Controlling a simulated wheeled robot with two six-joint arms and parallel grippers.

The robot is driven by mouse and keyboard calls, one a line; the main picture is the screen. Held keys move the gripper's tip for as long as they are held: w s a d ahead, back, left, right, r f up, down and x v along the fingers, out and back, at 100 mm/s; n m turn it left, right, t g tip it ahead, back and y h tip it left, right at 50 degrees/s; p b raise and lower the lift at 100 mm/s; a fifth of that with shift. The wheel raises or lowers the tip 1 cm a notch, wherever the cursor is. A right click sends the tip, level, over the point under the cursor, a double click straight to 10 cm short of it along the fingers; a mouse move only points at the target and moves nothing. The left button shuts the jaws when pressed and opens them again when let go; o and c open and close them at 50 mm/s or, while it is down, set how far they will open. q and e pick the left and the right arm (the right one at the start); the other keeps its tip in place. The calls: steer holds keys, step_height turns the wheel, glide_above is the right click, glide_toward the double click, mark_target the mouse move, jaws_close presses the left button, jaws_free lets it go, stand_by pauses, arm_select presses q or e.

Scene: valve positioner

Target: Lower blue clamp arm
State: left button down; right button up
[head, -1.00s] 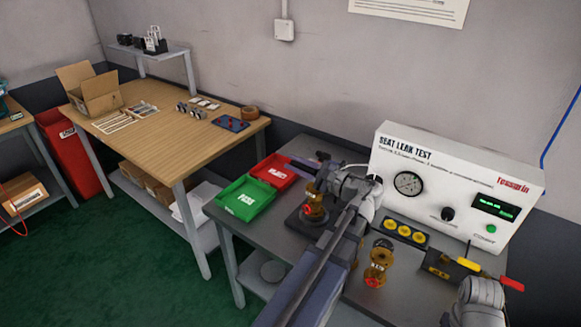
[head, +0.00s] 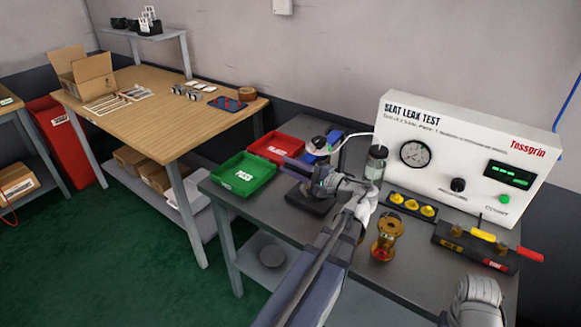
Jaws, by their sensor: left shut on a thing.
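A brass valve (head: 387,238) stands apart on the bench, right of my left arm. My right gripper is out of view; only part of that arm shows at the lower right.
A green tray (head: 219,187) and a red tray (head: 262,148) lie left of the fixture. A white tester (head: 460,155) stands behind, with a clear cylinder (head: 376,165) beside it. A yellow-capped holder (head: 389,203) and a black block with red handle (head: 465,247) occupy the right.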

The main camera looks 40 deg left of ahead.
arm_select(q)
steer(key=shift+s+f, duration=0.1)
steer(key=shift+f, duration=0.15)
steer(key=c, duration=0.8)
jaws_free()
steer(key=shift+o, duration=0.2)
steer(key=w+d, duration=0.1)
steer(key=d, duration=0.6)
steer(key=shift+d, duration=0.4)
